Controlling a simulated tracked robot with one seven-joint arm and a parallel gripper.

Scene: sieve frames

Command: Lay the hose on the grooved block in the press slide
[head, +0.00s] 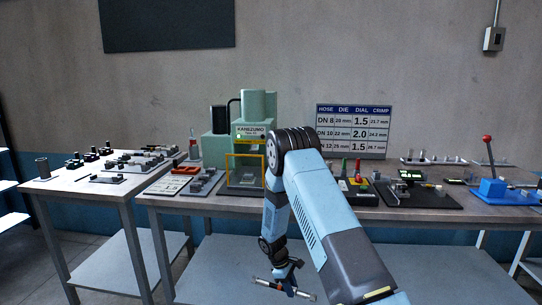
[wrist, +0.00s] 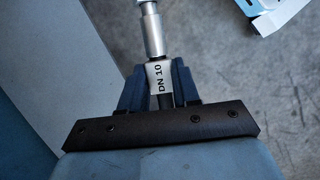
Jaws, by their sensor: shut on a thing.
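My gripper (head: 285,284) hangs low in front of the bench, below the tabletop, shut on the hose (head: 304,295). The hose is a short piece with pale metal ends, lying nearly level and tilted slightly down to the right. In the wrist view, the hose (wrist: 152,35) sits between the two dark blue fingers of my gripper (wrist: 158,88). It has a silver fitting and a white "DN 10" label. The green press (head: 216,148) stands on the bench, with a yellow frame (head: 228,168) at its front. Inside the frame is a dark slide area (head: 246,181); the grooved block is too small to make out.
A left table (head: 62,187) holds several metal parts. Small trays lie left of the press; a dark board (head: 425,197), a blue device (head: 495,189) with a red-knobbed lever and a hose chart (head: 353,131) are right. My arm covers part of the bench right of the press.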

